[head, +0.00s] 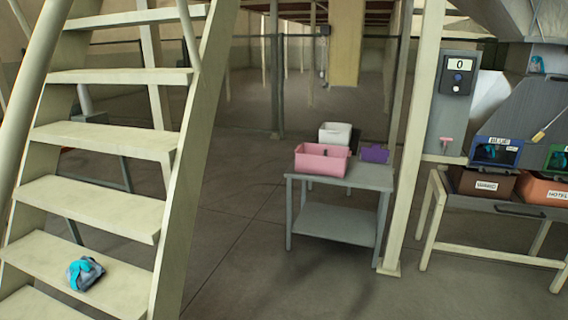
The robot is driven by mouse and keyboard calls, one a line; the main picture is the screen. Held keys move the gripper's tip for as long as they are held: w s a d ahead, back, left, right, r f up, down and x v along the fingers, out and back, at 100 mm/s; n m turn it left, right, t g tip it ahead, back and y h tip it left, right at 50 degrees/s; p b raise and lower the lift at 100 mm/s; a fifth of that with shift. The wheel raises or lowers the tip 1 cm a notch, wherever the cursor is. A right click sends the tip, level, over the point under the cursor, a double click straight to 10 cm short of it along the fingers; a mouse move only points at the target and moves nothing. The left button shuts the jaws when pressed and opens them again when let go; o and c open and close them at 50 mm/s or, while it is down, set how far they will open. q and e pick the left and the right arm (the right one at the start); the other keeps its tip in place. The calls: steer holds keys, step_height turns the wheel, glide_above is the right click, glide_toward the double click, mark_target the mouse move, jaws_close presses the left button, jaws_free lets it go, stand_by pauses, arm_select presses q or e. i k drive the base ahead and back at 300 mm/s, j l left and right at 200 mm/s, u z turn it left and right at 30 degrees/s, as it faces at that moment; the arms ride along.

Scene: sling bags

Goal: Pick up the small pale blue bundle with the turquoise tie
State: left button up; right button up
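A small pale blue bundle with a turquoise tie (85,272) lies on a low tread of the cream staircase (75,215) at the lower left. Its turquoise part faces left and its paler, greyish part faces right. Turquoise pieces also show inside the blue-fronted bin (496,151) at the right and high at the right edge (537,64); I cannot tell whether these are similar bundles. Neither of my grippers is in view.
A grey two-level table (340,178) holds a pink bin (322,160), a white bin (335,134) and a purple container (374,154). A cream post (414,130) stands right of it. A bench (490,205) with labelled bins is at the right. The middle floor is clear.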

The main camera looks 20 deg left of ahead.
mark_target(80, 273)
steer(key=i+u, duration=0.45)
steer(key=i+l+u, duration=0.15)
steer(key=u, duration=0.35)
steer(key=i+l+u, duration=0.25)
steer(key=u, duration=0.2)
steer(key=i+l+u, duration=0.3)
steer(key=u, duration=0.2)
steer(key=i+l+u, duration=0.15)
steer(key=l+u, duration=0.3)
